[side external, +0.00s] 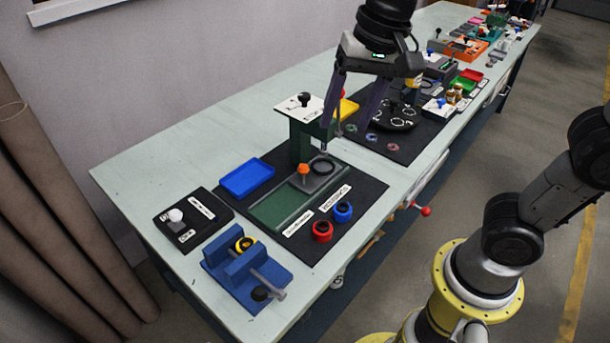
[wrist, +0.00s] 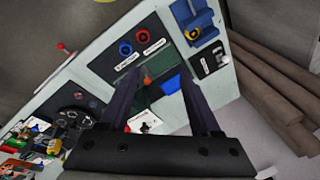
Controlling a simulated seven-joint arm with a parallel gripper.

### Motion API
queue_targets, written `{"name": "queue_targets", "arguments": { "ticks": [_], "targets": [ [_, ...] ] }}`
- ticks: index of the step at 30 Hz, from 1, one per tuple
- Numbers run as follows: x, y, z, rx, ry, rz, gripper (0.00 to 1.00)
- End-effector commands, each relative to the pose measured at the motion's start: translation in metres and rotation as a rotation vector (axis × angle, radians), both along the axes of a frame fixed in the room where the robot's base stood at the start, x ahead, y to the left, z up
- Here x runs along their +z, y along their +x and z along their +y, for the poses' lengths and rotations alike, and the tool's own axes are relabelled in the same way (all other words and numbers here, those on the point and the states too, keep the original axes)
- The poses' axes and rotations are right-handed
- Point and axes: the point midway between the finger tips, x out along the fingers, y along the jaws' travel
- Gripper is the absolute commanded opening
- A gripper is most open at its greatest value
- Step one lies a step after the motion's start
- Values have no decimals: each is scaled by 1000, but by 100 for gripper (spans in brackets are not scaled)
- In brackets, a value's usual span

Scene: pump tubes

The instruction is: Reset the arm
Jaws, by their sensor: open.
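My gripper (side external: 352,122) is open and empty, high above the workbench in the side view. Its two dark fingers reach down near the green press stand (side external: 299,145) and overlap it in the picture. In the wrist view the spread fingers of my gripper (wrist: 163,95) frame the blue tray (wrist: 170,85) and the orange knob (wrist: 147,80). Nothing is between the fingertips. The press has a white top plate with a black knob and a green base tray (side external: 275,212).
A blue vise (side external: 243,272) holding a yellow-black ring stands at the near left end. A red ring (side external: 322,231) and a blue ring (side external: 343,211) lie on the black mat. A round black fixture (side external: 396,116) and cluttered stations fill the far bench. The bench's left edge is bare.

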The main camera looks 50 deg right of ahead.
Motion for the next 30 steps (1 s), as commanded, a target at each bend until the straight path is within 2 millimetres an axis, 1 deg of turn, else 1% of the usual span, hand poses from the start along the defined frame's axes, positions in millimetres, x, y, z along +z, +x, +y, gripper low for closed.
{"name": "queue_targets", "arguments": {
  "ticks": [1,3,6,11,13,16,19,24,30],
  "targets": [
    [4,-15,-16,5,-5,-41,64],
    [4,-34,-33,33,-21,-94,64],
    [-1,-61,-53,86,-56,-160,64],
    [-19,-96,-72,204,-138,-243,64],
    [-31,-109,-76,281,-181,-267,64],
    [-47,-118,-78,400,-230,-276,64],
    [-58,-120,-78,500,-265,-269,64],
    [-57,-116,-78,599,-306,-287,64],
    [-57,-116,-78,612,-310,-287,64]
  ]
}}
